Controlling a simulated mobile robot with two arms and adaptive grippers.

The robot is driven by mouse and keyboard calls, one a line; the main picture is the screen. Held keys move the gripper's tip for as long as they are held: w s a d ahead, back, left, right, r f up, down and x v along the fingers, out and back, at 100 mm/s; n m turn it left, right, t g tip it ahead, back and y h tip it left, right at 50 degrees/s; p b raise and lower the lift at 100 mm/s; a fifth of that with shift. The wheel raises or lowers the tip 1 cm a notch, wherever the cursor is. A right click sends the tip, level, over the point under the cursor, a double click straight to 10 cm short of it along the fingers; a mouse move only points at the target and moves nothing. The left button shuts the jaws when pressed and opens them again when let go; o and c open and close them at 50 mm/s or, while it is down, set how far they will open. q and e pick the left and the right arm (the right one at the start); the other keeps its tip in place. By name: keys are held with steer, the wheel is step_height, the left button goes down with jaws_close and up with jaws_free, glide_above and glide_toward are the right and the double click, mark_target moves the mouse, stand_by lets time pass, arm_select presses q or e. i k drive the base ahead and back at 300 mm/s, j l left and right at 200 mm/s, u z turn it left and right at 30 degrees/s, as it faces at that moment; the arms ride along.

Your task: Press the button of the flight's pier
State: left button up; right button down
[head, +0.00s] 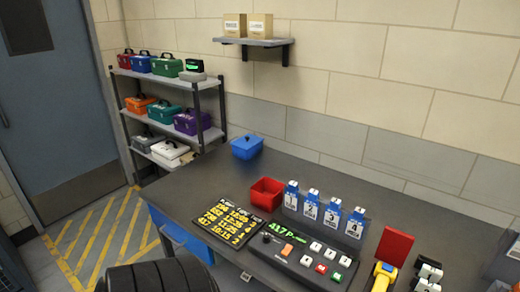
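A black console (300,272) lies on the dark counter. Its tilted display (288,233) shows green text like "417 P", partly unclear. On the console are a black knob (266,238), an orange button (286,250), several white buttons (330,253), a red button (321,268) and a green button (336,276); their labels are too small to read. A black board (227,220) with rows of yellow figures lies left of it; the bottom row seems to read 10:15 and 2. Blue-topped cards numbered 1 to 4 (332,214) stand behind the console. Neither gripper is visible.
A red bin (267,194) and blue box (247,147) stand on the counter (205,180). A red panel (395,246), yellow handheld device (382,275) and black-and-white objects (428,273) are at right. A shelf rack (165,78) holds coloured cases. Black ridged rounds (160,276) fill the lower left.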

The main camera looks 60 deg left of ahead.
mark_target(329, 255)
steer(key=u, duration=1.75)
